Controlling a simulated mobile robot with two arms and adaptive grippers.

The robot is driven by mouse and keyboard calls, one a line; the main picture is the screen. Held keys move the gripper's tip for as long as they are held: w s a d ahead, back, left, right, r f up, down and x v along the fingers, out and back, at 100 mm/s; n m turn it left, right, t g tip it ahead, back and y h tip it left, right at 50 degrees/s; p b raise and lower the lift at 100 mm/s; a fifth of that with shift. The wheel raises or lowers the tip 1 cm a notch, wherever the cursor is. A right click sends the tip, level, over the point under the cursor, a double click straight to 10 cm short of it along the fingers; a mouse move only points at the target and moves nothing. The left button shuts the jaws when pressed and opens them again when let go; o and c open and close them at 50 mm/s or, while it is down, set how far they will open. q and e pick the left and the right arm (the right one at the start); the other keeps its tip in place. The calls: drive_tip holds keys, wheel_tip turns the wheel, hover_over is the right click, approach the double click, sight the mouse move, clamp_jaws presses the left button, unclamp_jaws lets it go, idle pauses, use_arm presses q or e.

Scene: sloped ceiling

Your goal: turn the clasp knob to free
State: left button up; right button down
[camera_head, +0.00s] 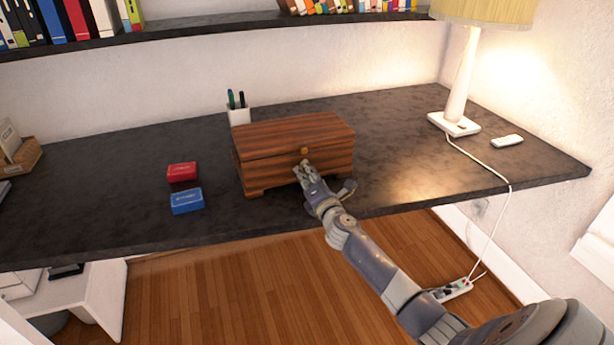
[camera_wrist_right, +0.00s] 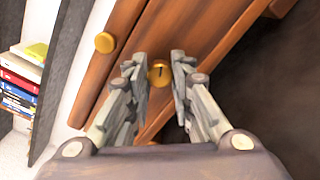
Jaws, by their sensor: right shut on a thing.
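A striped brown wooden box (camera_head: 270,145) stands shut on the dark desk. A round golden knob (camera_head: 304,150) sits on its lid front; it also shows in the right wrist view (camera_wrist_right: 105,42). A second golden knob (camera_wrist_right: 158,73), the clasp knob with a short dark mark near upright in the picture, sits lower on the front. My right gripper (camera_head: 304,168) is at the box front, below the lid knob. In the right wrist view its fingers (camera_wrist_right: 157,76) are shut on the clasp knob from both sides. In the head view the gripper hides the clasp knob. My left gripper is not in view.
A red box (camera_head: 182,172) and a blue box (camera_head: 187,201) lie left of the wooden box. A pen cup (camera_head: 239,116) stands behind it. A lamp (camera_head: 456,90) and a small white device (camera_head: 507,141) are at the right. The desk between is clear.

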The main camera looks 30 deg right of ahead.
drive_tip(key=m, duration=0.4)
drive_tip(key=shift+m, duration=0.4)
idle(0.4)
drive_tip(key=c, duration=1.4)
unclamp_jaws()
drive_tip(key=shift+o, duration=0.2)
drive_tip(key=shift+s+f, duration=0.1)
drive_tip(key=shift+s, duration=0.3)
drive_tip(key=v, duration=1.1)
